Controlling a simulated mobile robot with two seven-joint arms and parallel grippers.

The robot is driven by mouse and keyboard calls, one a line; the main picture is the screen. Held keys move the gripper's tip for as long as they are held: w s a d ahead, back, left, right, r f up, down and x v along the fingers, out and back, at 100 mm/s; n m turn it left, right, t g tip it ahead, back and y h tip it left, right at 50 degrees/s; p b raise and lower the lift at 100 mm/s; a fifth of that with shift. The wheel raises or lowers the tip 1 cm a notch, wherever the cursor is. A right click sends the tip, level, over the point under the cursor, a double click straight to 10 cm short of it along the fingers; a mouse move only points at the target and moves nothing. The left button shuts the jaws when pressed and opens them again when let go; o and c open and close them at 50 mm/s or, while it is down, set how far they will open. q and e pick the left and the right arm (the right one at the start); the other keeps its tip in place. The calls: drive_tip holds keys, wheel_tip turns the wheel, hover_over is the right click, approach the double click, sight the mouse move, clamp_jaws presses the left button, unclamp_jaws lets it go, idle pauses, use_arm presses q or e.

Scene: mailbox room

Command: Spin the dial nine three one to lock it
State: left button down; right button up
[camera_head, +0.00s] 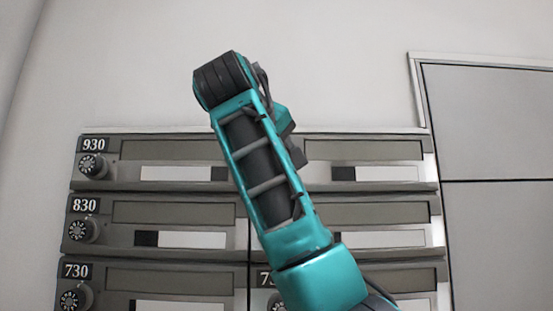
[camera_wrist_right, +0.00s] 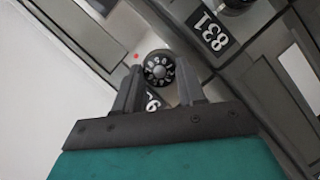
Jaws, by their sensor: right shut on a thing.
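The dial of mailbox 931 (camera_wrist_right: 158,67) is a round black knob with white digits in the right wrist view. A number label (camera_wrist_right: 153,102), partly covered and showing a 9, sits beside it between my fingers. My right gripper (camera_wrist_right: 160,84) has one finger on each side of the dial and is shut on it. In the head view my right arm rises from the lower right and hides this dial and its label. My left gripper is not in view.
Mailbox 930 (camera_head: 93,145), 830 (camera_head: 84,205) and 730 (camera_head: 76,270) form the left column, each with its own dial. The label 831 (camera_wrist_right: 212,31) and another dial (camera_wrist_right: 238,4) are close to my right gripper. A grey panel (camera_head: 490,120) stands at the right.

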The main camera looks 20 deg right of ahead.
drive_tip(key=shift+d+r+m+y, duration=0.15)
drive_tip(key=shift+m+y, duration=1)
drive_tip(key=shift+m, duration=0.6)
drive_tip(key=shift+d+m+y, duration=0.15)
drive_tip(key=shift+m+y, duration=1)
drive_tip(key=shift+m, duration=0.6)
drive_tip(key=o, duration=1.1)
drive_tip(key=shift+c, duration=0.2)
